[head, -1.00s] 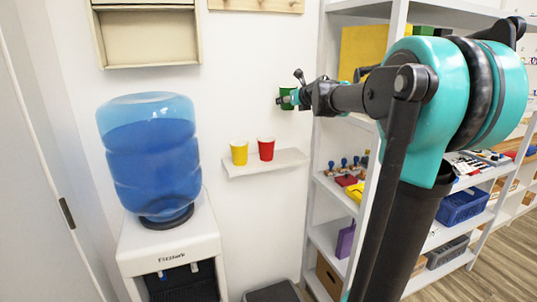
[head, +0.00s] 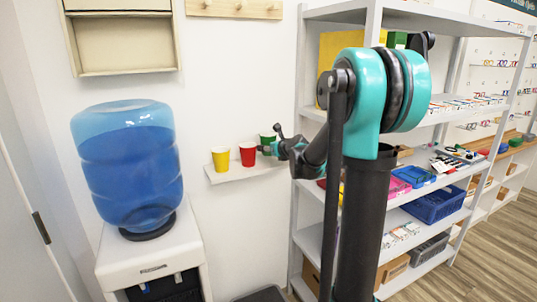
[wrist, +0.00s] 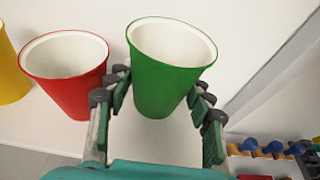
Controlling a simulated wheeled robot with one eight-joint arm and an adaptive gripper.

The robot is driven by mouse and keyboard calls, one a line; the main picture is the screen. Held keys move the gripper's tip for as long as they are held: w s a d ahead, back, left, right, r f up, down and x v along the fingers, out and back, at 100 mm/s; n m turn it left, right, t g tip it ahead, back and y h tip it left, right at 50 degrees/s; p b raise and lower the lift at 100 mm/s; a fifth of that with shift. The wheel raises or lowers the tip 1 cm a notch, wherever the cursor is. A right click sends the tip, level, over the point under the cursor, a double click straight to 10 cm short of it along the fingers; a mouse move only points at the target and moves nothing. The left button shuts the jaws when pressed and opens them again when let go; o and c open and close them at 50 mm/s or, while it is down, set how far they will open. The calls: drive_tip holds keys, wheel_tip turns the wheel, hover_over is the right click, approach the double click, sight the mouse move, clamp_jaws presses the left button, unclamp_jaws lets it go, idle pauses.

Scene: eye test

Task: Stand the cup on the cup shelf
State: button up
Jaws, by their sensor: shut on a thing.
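The green cup (head: 267,141) is upright at the right end of the small white cup shelf (head: 225,175). My gripper (head: 276,147) is shut on it from the right. In the wrist view the green cup (wrist: 165,80) stands between the fingers of my gripper (wrist: 160,85), with its open rim up and empty inside. The shelf surface (wrist: 60,128) lies below it. Its base is partly hidden by my gripper, and I cannot tell whether it touches the shelf.
A red cup (head: 248,154) and a yellow cup (head: 220,159) stand on the shelf to the left; the red one is close beside the green cup. A water dispenser (head: 150,262) stands at left. A tall white rack (head: 304,125) rises close on the right.

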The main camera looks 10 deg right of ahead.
drive_tip(key=shift+f, duration=1.4)
drive_tip(key=o, duration=0.5)
drive_tip(key=shift+f, duration=0.1)
drive_tip(key=v, duration=1.2)
